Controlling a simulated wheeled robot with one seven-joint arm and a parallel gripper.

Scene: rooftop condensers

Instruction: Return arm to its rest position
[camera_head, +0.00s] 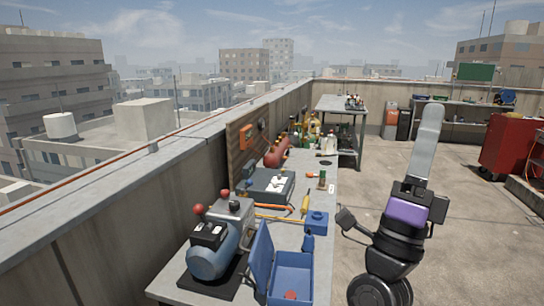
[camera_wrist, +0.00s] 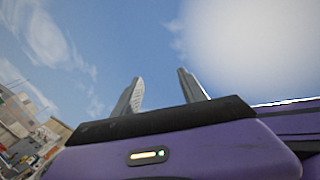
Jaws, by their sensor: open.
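My gripper (camera_wrist: 160,76) points up at the sky in the wrist view. Its two grey fingers stand apart with only sky between them, so it is open and empty. The purple part below the fingers fills the bottom of that view. In the head view my arm rises at the right, beside the workbench (camera_head: 188,292) and over open floor. Its black and purple end (camera_head: 405,212) is upright and touches nothing that I can see. The fingers cannot be told apart clearly there.
The workbench holds a blue compressor (camera_head: 212,258), an open blue box (camera_head: 291,275), a dark case (camera_head: 268,188) and several bottles. A red tool cabinet (camera_head: 508,146) stands at the far right. A second table (camera_head: 341,112) stands behind. The concrete floor (camera_head: 470,240) to the right is clear.

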